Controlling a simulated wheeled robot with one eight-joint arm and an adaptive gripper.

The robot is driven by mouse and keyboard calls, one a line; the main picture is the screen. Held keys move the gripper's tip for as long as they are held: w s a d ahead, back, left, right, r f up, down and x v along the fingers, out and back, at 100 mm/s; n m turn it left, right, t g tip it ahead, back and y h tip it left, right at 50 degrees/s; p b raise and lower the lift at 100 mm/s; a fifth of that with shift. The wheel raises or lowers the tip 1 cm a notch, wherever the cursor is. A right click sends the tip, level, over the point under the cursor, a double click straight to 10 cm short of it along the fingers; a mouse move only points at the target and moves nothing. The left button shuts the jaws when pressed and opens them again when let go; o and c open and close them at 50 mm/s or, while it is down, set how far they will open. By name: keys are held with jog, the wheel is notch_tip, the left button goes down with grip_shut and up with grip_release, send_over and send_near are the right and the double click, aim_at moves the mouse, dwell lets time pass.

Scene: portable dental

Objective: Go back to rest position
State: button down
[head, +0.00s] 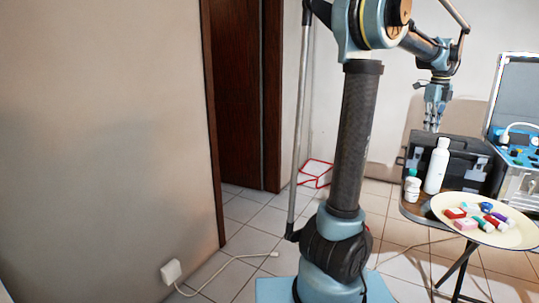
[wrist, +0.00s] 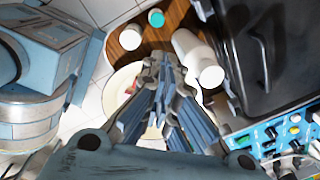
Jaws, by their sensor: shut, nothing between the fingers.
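My gripper (head: 434,117) hangs pointing down at the end of my arm, in front of the wall and just above the black case. In the wrist view my gripper (wrist: 163,72) shows its fingers drawn together, with nothing held between them. It is above the small wooden table (head: 413,206), with the white bottle (head: 436,166) close below. My arm stands upright in the middle of the head view and bends over to the right.
A black case (head: 455,160), a small jar (head: 412,188) and a cream plate (head: 517,238) with several small colored items stand at the right. An open silver case (head: 519,185) with a blue panel stands beyond.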

jog(key=s+a+f+n, duration=0.1)
jog(key=a+f+n, duration=0.3)
jog(key=a, duration=0.6)
jog(key=s+a+f+n, duration=0.1)
jog(key=s+a+n, duration=0.1)
jog(key=a+n, duration=0.65)
jog(key=s+a+f+n, duration=0.1)
jog(key=a+f+n, duration=0.25)
jog(key=a, duration=0.85)
jog(key=s+a+f+n+t, duration=0.1)
jog(key=s+a+f+n, duration=1.4)
jog(key=a+f+n, duration=0.1)
jog(key=shift+f+n+t+y, duration=0.3)
jog(key=shift+f+n, duration=0.2)
jog(key=shift+f, duration=0.1)
